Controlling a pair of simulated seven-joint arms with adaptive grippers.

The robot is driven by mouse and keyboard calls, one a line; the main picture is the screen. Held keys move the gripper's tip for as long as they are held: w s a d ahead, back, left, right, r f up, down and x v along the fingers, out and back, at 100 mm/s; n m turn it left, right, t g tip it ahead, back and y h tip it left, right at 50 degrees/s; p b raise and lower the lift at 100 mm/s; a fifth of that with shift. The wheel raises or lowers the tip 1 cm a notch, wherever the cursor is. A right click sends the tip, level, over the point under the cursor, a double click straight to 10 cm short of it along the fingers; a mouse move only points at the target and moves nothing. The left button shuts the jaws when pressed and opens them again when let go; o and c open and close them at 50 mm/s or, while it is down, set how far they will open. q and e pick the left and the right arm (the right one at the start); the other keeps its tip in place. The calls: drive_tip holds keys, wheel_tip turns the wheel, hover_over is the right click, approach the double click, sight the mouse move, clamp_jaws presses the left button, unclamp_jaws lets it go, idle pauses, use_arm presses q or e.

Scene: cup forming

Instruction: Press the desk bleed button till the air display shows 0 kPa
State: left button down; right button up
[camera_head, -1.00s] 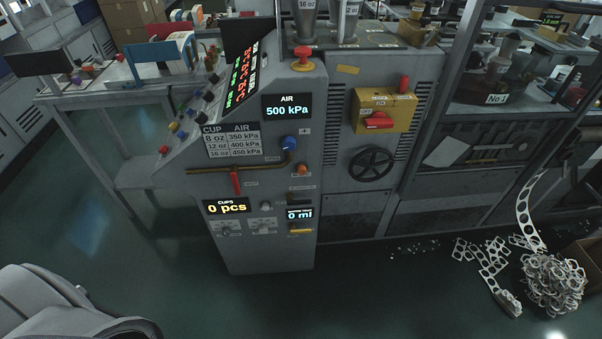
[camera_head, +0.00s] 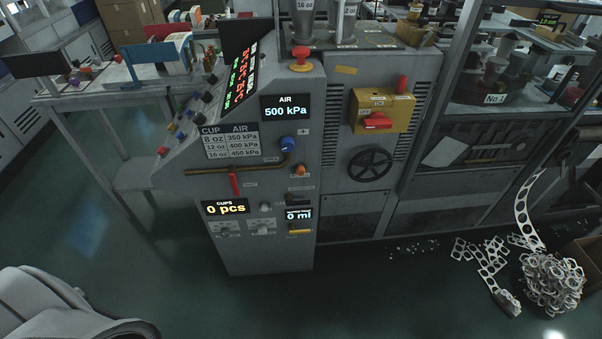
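The air display (camera_head: 286,108) on the grey control cabinet reads 500 kPa. The slanted desk panel at the cabinet's left side carries several small coloured buttons and knobs, among them a red button (camera_head: 162,151), a yellow button (camera_head: 173,128) and black knobs (camera_head: 207,96). Their labels are too small to read, so I cannot tell which one is the bleed button. An orange knob (camera_head: 300,170) and a blue knob (camera_head: 288,143) sit on the cabinet front below the display. Neither of my grippers is in view.
A red mushroom button (camera_head: 301,60) stands on the cabinet top. A red lever (camera_head: 235,184) hangs below a brown pipe on the front. A yellow switch box (camera_head: 383,111) and black handwheel (camera_head: 371,164) are to the right. Scrap strips (camera_head: 553,282) lie on the floor at right.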

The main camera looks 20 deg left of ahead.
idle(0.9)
